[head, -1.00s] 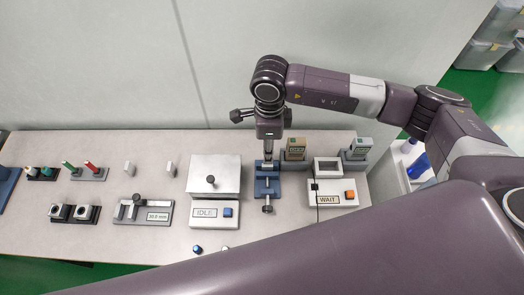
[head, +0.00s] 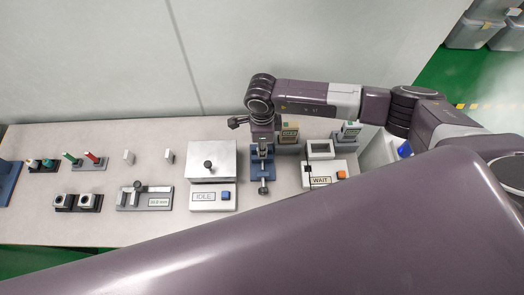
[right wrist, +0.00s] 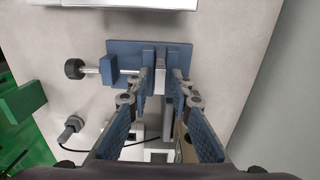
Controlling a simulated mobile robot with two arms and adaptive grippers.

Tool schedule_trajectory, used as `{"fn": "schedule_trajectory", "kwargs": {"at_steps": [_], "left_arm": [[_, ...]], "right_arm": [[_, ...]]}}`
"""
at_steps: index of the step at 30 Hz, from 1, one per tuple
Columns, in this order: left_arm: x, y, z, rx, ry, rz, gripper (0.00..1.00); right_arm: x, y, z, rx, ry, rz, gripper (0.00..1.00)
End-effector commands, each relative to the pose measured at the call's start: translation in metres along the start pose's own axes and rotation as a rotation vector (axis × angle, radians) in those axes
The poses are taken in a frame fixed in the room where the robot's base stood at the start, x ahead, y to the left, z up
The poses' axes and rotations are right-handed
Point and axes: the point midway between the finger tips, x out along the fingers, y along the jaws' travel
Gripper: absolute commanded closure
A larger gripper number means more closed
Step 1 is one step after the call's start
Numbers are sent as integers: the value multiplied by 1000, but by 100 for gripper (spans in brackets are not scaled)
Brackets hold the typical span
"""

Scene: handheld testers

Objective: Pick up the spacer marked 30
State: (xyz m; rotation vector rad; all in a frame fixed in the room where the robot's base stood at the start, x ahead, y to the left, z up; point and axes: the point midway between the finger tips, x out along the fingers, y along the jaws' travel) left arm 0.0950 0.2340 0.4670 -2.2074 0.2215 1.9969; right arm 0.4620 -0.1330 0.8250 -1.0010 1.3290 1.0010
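A pale block (right wrist: 160,76) stands between the jaws of a blue vise (right wrist: 122,48); no number is legible on it. The blue vise also shows in the head view (head: 263,171). My right gripper (right wrist: 164,84) is over the vise, with one fingertip on each side of the pale block. Whether the fingertips touch the block cannot be told. In the head view the wrist above the vise hides the block. Two small pale blocks, one at left (head: 128,157) and one at right (head: 168,156), stand on the table; their markings are unreadable. My left gripper is not in view.
Left of the vise is a silver-topped device labelled IDLE (head: 211,200). Right of it is a device labelled WAIT (head: 332,179). A grey gauge (head: 145,199) lies further left. Small displays (head: 290,133) stand behind. My own large arm link covers the front.

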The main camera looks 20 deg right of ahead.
Motion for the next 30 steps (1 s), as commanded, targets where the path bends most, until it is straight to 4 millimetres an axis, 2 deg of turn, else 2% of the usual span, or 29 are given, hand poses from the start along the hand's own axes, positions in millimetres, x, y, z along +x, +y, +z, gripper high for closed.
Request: {"fn": "schedule_trajectory", "kwargs": {"at_steps": [1, 5, 20, 26, 30], "left_arm": [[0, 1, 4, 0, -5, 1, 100], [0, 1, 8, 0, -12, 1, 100], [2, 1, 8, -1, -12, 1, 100], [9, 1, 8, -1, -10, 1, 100], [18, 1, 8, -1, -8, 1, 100]], "right_arm": [[0, 0, 0, 0, 0, 0, 88], [0, 0, 0, 1, 0, 0, 100], [-7, -1, 1, 1, -3, -2, 100], [-32, -2, 1, -1, -3, -4, 100], [-62, -2, 0, -1, -4, -6, 100]]}}
